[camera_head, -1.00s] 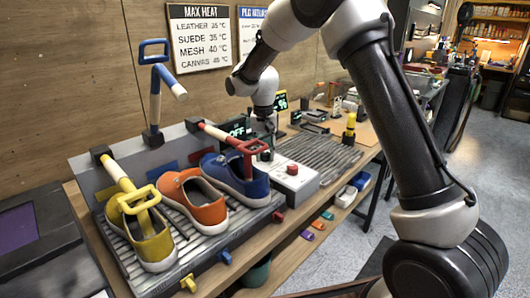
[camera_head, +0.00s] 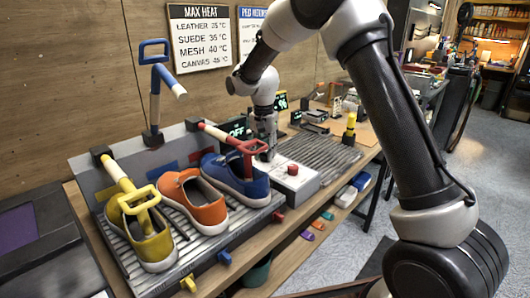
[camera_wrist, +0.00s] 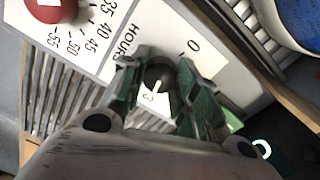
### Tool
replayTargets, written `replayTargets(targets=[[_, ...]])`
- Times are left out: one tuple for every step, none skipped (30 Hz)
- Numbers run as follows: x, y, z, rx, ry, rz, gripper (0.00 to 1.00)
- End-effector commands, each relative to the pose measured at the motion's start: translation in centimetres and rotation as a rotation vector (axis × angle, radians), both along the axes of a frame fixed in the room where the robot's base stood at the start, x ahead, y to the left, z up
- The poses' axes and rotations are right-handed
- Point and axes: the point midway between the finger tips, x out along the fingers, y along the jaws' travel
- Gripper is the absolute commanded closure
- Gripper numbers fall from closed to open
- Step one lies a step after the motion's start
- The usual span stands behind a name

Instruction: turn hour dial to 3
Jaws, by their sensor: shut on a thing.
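A "0" is printed to the upper right of the dial. My gripper (camera_wrist: 160,88) is shut on the dial, a green-edged finger on each side. In the head view my gripper (camera_head: 267,150) reaches down to the left end of the white control box (camera_head: 300,182) and hides the dial.
A red knob (camera_wrist: 50,10) with a numbered scale sits on the same panel. The blue sneaker (camera_head: 240,182) and a red-handled clamp (camera_head: 226,137) stand close left of my gripper. A ribbed grey rack (camera_head: 325,155) lies to the right.

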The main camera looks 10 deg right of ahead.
Motion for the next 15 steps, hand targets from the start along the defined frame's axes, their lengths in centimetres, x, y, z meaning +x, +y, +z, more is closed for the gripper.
replayTargets(targets=[[0.06,0.05,0.08,0.001,-0.002,0.000,0.94],[0.06,0.05,0.08,0.001,-0.002,0.000,0.94],[0.05,0.04,0.08,0.001,-0.002,0.000,0.94],[0.06,0.05,0.08,0.001,-0.002,0.000,0.94],[0.06,0.05,0.08,0.001,-0.002,0.000,0.94],[0.06,0.05,0.08,0.001,-0.002,0.000,0.66],[0.06,0.05,0.08,0.001,-0.002,0.000,0.61],[0.04,0.05,0.07,0.001,-0.002,0.000,0.55],[0.04,0.05,0.06,0.001,-0.002,0.000,0.48],[0.04,0.04,0.06,0.001,-0.002,0.000,0.47],[0.03,0.04,0.05,0.000,-0.001,0.000,0.47],[0.02,0.03,0.04,0.000,-0.001,0.000,0.47],[0.02,0.03,0.04,0.000,-0.001,0.001,0.47],[0.02,0.03,0.04,0.001,-0.001,0.001,0.47],[0.02,0.03,0.03,0.001,-0.001,0.001,0.47]])
